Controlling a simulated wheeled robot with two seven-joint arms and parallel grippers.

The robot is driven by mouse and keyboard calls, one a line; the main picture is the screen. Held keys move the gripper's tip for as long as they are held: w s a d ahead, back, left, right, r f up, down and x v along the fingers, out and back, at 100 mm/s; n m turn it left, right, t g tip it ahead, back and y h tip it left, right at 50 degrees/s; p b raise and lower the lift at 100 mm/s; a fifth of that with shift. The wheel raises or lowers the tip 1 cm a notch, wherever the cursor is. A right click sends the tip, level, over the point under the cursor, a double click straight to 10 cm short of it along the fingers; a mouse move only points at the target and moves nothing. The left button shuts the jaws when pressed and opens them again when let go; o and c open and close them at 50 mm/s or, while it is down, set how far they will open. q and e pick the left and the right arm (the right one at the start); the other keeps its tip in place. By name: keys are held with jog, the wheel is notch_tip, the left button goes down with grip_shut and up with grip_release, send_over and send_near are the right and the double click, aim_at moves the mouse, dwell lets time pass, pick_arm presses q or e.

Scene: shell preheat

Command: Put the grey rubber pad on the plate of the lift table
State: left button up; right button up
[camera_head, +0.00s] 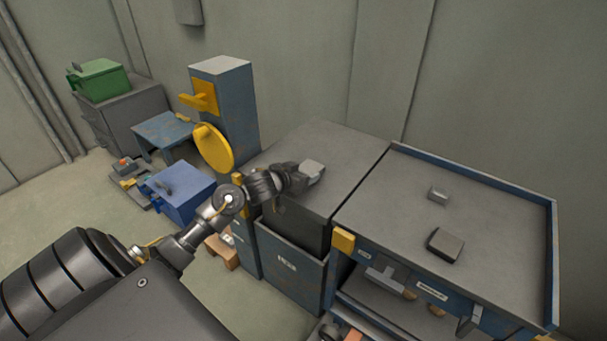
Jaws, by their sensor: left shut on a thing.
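My left gripper (298,178) is shut on a small light grey block (313,168), which looks like the grey rubber pad. It holds the block over the front part of a dark grey cabinet top, and I cannot tell whether the block touches that top. A low blue table (165,129) with a flat top stands at the back left beside the blue column; it may be the lift table, but its mechanism is not clear. A small yellow thing lies at its far edge. My right gripper is not in view.
A blue-rimmed workbench (385,205) at right carries a small grey block (438,194) and a dark block (445,245). A blue column (232,105) with a yellow disc (213,148) stands left of the cabinet (330,145). A blue box (180,195) and green box (100,80) are at left.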

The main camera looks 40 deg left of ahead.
pick_arm(q)
jog(key=shift+f, duration=0.1)
jog(key=o, duration=0.6)
jog(key=shift+f, duration=0.1)
jog(key=o, duration=0.4)
jog(key=shift+o, duration=0.2)
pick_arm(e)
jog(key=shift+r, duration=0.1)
pick_arm(q)
jog(key=shift+r, duration=0.25)
jog(key=p+v, duration=0.2)
jog(key=v, duration=1)
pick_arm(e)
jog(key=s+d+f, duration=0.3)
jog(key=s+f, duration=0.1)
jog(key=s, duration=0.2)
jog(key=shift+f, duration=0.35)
